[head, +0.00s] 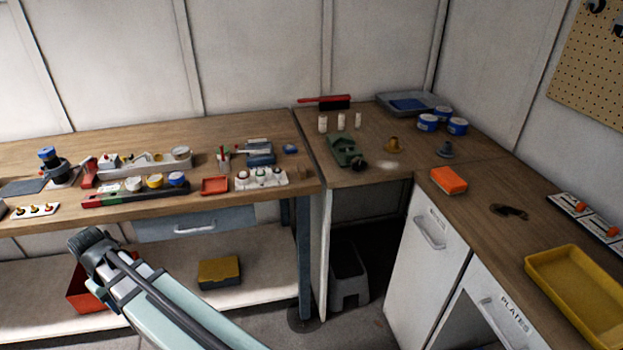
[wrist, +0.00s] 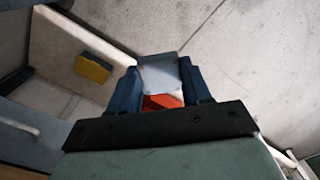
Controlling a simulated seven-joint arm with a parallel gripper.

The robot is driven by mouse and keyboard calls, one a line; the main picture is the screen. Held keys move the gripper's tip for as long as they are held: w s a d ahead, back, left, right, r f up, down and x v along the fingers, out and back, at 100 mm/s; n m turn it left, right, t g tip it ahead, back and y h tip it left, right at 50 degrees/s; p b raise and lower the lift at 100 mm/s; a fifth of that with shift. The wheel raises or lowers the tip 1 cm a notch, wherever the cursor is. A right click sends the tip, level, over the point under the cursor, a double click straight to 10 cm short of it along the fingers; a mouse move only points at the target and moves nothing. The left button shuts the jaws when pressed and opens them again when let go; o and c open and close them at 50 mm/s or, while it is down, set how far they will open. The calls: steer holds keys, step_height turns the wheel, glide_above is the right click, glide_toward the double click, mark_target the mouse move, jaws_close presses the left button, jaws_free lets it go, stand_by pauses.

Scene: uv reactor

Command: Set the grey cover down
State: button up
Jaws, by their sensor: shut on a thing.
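In the wrist view my gripper (wrist: 162,88) has its blue fingers closed on a flat, pale grey piece (wrist: 160,72), which looks like the grey cover. The piece sits between the fingertips. A red-orange patch (wrist: 163,102) shows just below it between the fingers; I cannot tell what it belongs to. Pale grey floor lies behind the held piece. In the head view part of my arm reaches in from the bottom, but the fingers and the cover cannot be made out there.
A yellow box (head: 219,272) lies on the low shelf, also in the wrist view (wrist: 93,68). The left bench is crowded with small parts. A grey stool (head: 348,285) stands below.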

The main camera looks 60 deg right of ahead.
steer(key=w+d+r+n, duration=0.1)
steer(key=w+d+r, duration=0.2)
steer(key=w+r, duration=1.05)
steer(key=w+d+r+m, duration=0.25)
steer(key=d+r, duration=0.45)
steer(key=d, duration=0.4)
steer(key=s+d+r+m, duration=0.1)
steer(key=s+d, duration=0.2)
steer(key=d, duration=0.7)
steer(key=s+d+r+m, duration=0.1)
steer(key=s+d+m, duration=0.15)
steer(key=d, duration=0.75)
steer(key=s+d+m, duration=0.4)
steer(key=s+d, duration=1.1)
steer(key=d, duration=0.4)
steer(key=s+d+f+m, duration=0.1)
steer(key=s+d+m, duration=0.1)
steer(key=s+d, duration=0.6)
steer(key=s+d+m, duration=0.3)
steer(key=s+d, duration=0.1)
steer(key=s, duration=0.8)
steer(key=m, duration=1.3)
glide_above(527, 244)
steer(key=shift+f, duration=4.95)
